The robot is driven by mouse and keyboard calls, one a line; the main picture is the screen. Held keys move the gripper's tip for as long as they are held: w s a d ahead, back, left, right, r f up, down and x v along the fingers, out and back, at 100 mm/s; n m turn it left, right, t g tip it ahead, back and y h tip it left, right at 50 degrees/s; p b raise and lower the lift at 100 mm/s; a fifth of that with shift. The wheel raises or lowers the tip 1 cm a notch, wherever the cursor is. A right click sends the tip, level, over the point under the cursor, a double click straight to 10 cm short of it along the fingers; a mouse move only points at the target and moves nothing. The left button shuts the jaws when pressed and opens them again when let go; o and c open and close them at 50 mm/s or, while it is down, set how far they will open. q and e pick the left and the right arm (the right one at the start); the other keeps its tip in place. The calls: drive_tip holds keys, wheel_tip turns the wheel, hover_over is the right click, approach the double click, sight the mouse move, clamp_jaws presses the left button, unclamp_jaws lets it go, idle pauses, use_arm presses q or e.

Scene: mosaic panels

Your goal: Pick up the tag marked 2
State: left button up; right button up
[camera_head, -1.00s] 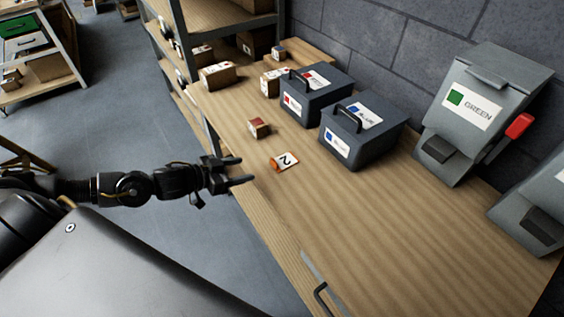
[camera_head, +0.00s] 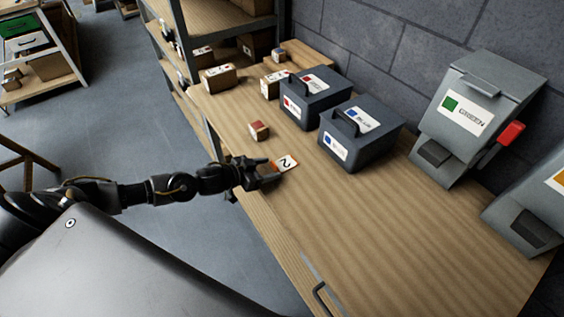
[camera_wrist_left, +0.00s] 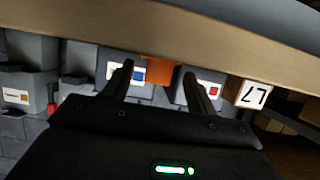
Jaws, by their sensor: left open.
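The tag marked 2 (camera_head: 288,162) lies on the wooden table near its left edge, white with a black 2 and an orange end. My left gripper (camera_head: 272,171) is open at the table edge, its fingertips beside the tag's orange end and partly hiding it. In the left wrist view an orange surface, seemingly the tag's end (camera_wrist_left: 160,70), shows between the two open fingers. I cannot tell whether the fingers touch it. My right gripper is not in view.
A small red-topped block (camera_head: 259,131) sits just behind the tag. Two dark lidded boxes, one red-labelled (camera_head: 314,96) and one blue-labelled (camera_head: 358,136), stand further in. A grey bin labelled GREEN (camera_head: 470,115) stands by the wall. The table's front (camera_head: 400,250) is clear.

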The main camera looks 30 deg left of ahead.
use_arm(q)
drive_tip(key=shift+w+d+f, duration=0.25)
drive_tip(key=shift+w, duration=0.2)
drive_tip(key=shift+s, duration=0.1)
drive_tip(key=c, duration=0.6)
drive_tip(key=shift+c, duration=0.2)
